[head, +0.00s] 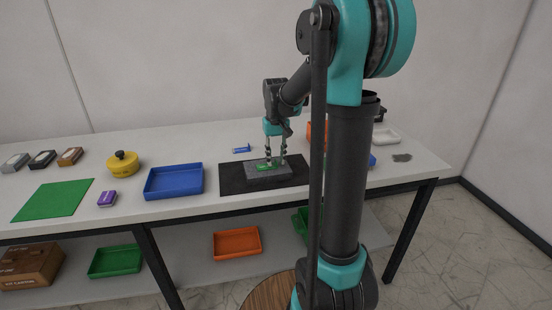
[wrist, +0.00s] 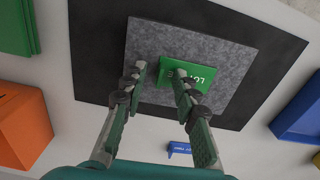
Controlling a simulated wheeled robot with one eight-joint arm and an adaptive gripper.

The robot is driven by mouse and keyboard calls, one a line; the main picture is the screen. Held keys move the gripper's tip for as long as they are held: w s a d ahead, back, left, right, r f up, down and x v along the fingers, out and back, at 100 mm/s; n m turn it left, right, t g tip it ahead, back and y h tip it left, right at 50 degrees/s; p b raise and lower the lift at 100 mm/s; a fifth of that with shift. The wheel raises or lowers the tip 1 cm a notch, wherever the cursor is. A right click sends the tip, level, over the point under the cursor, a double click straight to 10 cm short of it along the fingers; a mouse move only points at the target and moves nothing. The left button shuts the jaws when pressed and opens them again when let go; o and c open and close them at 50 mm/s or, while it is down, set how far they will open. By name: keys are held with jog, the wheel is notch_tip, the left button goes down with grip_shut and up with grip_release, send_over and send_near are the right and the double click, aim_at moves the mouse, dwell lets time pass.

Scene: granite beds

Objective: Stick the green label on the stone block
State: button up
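The stone block (head: 283,171) is a flat grey speckled slab lying on a black mat on the table. It fills the middle of the wrist view (wrist: 225,98). My gripper (head: 275,158) is low over the block, pointing down. In the wrist view my gripper (wrist: 160,71) has its fingers apart with nothing clasped between them; one fingertip overlaps the label and hides part of it.
The black mat (head: 232,182) surrounds the block. A small blue item (head: 241,149) lies behind the mat. My arm hides part of the table's right side.

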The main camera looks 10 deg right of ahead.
notch_tip(320, 180, up, 12)
dwell(0.6)
